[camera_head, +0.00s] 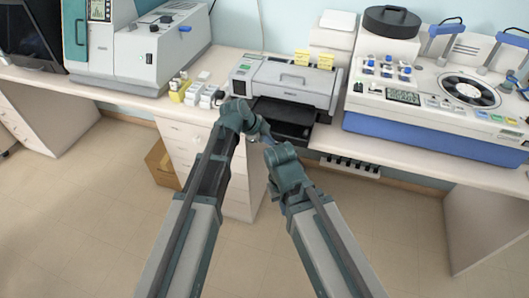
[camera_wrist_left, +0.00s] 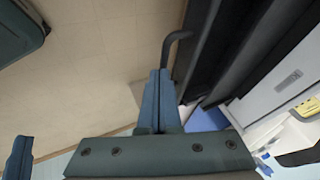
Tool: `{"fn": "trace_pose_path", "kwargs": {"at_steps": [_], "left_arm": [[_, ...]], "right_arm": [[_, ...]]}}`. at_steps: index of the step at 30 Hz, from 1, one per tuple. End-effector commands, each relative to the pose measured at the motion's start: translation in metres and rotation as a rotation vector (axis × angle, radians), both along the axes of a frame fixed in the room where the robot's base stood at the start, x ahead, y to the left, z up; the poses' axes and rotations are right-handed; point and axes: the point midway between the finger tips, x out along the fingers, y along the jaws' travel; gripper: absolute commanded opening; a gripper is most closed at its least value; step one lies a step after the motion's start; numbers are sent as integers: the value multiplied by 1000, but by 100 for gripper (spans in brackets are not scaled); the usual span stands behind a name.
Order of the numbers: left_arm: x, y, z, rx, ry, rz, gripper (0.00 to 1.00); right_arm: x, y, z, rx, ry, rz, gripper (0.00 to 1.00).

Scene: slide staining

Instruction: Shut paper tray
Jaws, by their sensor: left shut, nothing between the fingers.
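The printer (camera_head: 290,82) stands on the counter, and its dark paper tray (camera_head: 284,118) sticks out at the front over the counter edge. The tray also shows as dark ribbed bars in the left wrist view (camera_wrist_left: 222,50). My left gripper (camera_head: 267,138) is just in front of the tray's left front part, with its fingers shut and empty. In the left wrist view the shut blue fingers (camera_wrist_left: 155,100) lie left of the tray; I cannot tell whether they touch it. My right gripper (camera_head: 274,188) is low in front of the counter; its fingers are not clear.
A centrifuge-like machine (camera_head: 440,100) stands right of the printer. Small white boxes and a yellow one (camera_head: 180,88) stand to its left. A drawer cabinet (camera_head: 190,150) is below the counter, with a cardboard box (camera_head: 160,165) beside it. The floor in front is clear.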

Motion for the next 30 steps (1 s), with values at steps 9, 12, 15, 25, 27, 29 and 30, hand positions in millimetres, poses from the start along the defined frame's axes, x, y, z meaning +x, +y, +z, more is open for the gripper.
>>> {"fn": "trace_pose_path", "kwargs": {"at_steps": [9,12,15,25,27,29,30], "left_arm": [[46,-15,0,2,-1,0,0],[45,-15,0,2,-1,0,0],[45,-15,0,1,-1,0,0],[41,-9,12,1,0,0,0],[39,-6,19,1,0,1,0],[36,-2,26,1,0,1,0],[34,0,32,1,0,1,0]], "right_arm": [[0,0,0,0,0,0,0],[0,0,0,0,0,0,0],[0,0,0,0,0,0,0],[0,0,12,0,0,0,0],[0,0,19,0,0,0,0],[0,0,26,0,0,0,0],[0,0,32,0,0,0,0]]}}
